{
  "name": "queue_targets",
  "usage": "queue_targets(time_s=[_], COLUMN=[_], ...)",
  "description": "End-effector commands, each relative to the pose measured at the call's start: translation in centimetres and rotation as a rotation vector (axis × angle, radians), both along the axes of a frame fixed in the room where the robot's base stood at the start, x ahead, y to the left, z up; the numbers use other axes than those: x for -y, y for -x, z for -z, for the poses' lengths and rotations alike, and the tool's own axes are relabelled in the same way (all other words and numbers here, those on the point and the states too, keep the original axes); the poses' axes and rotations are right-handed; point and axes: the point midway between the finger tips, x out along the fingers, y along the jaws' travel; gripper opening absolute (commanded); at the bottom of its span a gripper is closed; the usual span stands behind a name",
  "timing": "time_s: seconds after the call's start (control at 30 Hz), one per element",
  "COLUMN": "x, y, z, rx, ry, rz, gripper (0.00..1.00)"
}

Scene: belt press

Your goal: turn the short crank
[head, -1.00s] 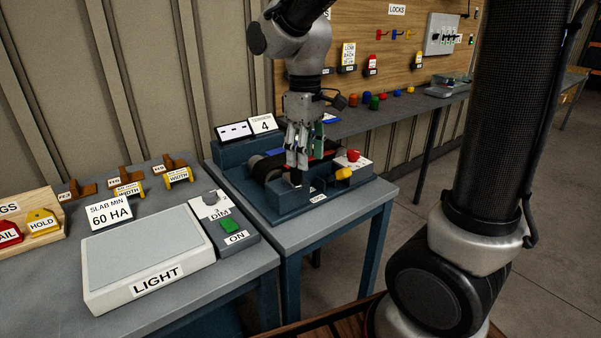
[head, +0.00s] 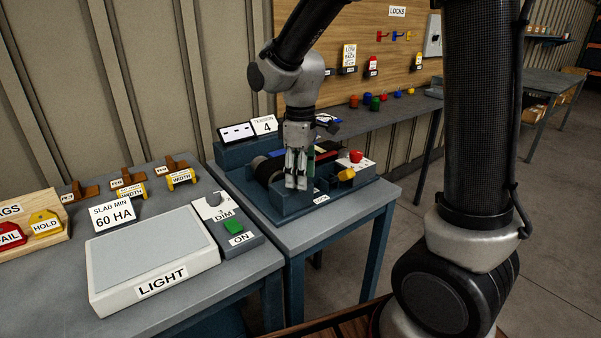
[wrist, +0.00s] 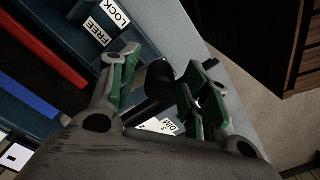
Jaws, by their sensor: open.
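The belt press (head: 290,207) stands on a small blue-framed table. A short dark round handle (wrist: 158,78), which looks like the short crank's knob, shows in the wrist view between my fingers, near the FREE and LOCK labels. My gripper (head: 297,184) points down at the front left of the press; it also shows in the wrist view (wrist: 160,74). It is open, with green-padded fingers on both sides of the handle. I cannot tell whether they touch it. In the head view my fingers hide the handle, and the crank's arm is not clear.
A yellow knob (head: 346,174) and a red button (head: 356,156) are on the right of the press. A TENSION 4 sign (head: 264,125) and a display (head: 236,133) stand behind. A light box (head: 155,262) with a DIM/ON panel (head: 228,222) is at the left.

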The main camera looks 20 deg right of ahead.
Motion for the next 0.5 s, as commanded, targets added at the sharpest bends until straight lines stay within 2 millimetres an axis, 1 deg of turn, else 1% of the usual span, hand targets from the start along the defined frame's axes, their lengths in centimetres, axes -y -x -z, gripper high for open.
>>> queue_targets(time_s=[0.13, 0.27, 0.3, 0.4, 0.5], x=[0.00, 0.00, 0.00, 0.00, 0.00], y=[0.00, 0.00, 0.00, 0.00, 0.00], z=[-0.01, -0.02, -0.02, -0.03, -0.04], rx=[0.000, 0.000, 0.000, 0.000, 0.000], ry=[0.000, 0.000, 0.000, 0.000, 0.000], rz=[0.000, 0.000, 0.000, 0.001, 0.001], gripper=[0.47, 0.24, 0.16, 0.01, 0.01])
